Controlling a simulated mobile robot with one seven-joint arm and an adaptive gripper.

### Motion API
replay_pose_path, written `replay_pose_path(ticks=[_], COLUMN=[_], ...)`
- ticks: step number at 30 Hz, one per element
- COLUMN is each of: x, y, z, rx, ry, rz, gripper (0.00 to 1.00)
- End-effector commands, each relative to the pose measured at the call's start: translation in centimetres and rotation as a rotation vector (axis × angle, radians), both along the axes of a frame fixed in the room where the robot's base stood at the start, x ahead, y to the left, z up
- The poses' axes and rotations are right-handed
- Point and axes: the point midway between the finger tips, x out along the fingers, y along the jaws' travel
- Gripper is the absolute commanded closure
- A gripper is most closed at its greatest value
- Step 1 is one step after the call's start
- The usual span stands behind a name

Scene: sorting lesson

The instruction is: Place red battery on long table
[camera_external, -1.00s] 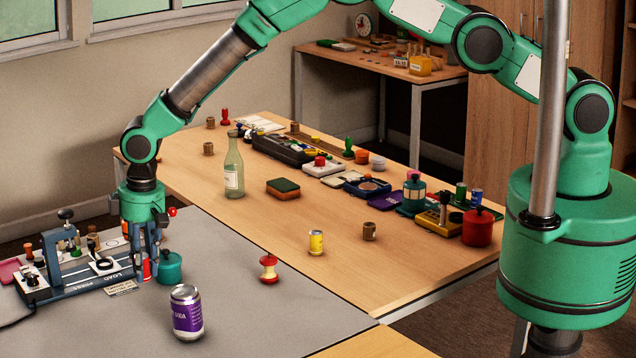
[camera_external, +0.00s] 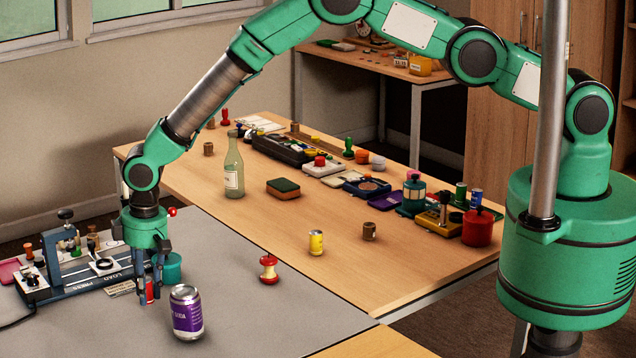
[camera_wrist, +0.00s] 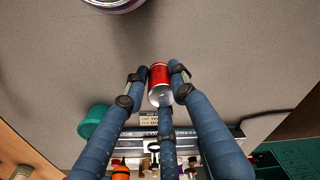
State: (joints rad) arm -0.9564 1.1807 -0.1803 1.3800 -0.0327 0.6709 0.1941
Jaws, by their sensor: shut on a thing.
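My gripper (camera_external: 154,286) has its fingers closed around the red battery (camera_wrist: 160,74), a small red cylinder with a silver end. In the external view the red battery (camera_external: 150,291) shows partly between the fingers, low over the grey tabletop. I cannot tell whether it touches that surface. The long table (camera_external: 370,272) is the wooden one behind and to the right of the grey tabletop. My gripper is off it, to its front left.
A purple soda can (camera_external: 187,314) stands just right of my gripper. A teal pot (camera_external: 172,267) and a press rig (camera_external: 90,273) are close behind. An apple core (camera_external: 268,268) is farther right. The long table's front right has bare wood around a yellow can (camera_external: 316,242).

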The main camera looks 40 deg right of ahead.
Motion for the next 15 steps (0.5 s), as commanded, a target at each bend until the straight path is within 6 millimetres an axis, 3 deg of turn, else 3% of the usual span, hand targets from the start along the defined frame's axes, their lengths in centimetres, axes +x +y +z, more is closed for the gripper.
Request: replay_pose_path(ticks=[10, 15], x=[0.0, 0.0], y=[0.0, -0.1], z=[-0.2, -1.5], rx=[0.000, -0.001], ry=[0.000, 0.001], rz=[0.000, 0.000], gripper=[1.00, 1.00])
